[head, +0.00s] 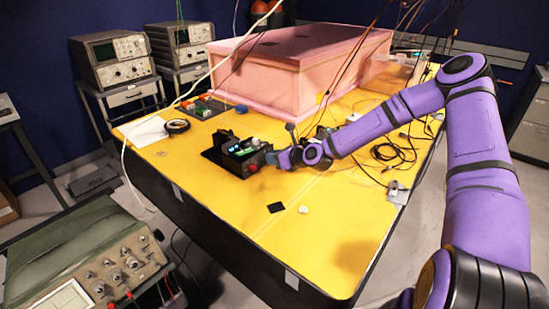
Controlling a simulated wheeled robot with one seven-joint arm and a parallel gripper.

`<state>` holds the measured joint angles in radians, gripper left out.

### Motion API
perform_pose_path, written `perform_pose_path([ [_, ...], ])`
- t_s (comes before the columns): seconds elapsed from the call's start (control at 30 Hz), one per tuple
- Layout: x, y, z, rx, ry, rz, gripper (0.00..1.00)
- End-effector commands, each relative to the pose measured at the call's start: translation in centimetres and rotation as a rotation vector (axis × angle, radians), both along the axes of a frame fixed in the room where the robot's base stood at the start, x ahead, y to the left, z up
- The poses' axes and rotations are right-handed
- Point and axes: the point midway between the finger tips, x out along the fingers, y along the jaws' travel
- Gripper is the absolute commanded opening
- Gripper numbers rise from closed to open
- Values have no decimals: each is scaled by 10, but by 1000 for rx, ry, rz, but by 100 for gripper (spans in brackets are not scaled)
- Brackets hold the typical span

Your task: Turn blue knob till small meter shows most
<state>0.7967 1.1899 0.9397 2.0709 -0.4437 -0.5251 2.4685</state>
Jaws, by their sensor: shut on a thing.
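A small black device (238,158) with a pale green, lit-looking part on its top stands near the middle of the yellow table. My gripper (274,158) comes in from the right and is shut at the device's right end. The blue knob is hidden or too small to make out between the fingers. I cannot tell how far it is turned. I cannot surely make out the small meter, and no reading is legible.
A large pink foam box (295,65) stands behind the device on the yellow table (330,235). Cables (392,152) lie right of my gripper. A black square (276,208) and a small white object (303,210) lie in front. The table's front is mostly clear.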

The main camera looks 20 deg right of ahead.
Motion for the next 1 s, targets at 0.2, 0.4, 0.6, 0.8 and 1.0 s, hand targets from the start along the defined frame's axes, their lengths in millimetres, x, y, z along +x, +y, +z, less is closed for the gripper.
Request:
perform_pose_path([
  [0.2,-1,1,0,-58,-38,2,1],
  [0.4,-2,3,0,-173,-114,1,1],
  [0.6,-2,4,0,-316,-209,2,1],
  [0.8,-3,5,-1,-450,-298,1,1],
  [1.0,-4,5,-2,-553,-369,2,1],
])
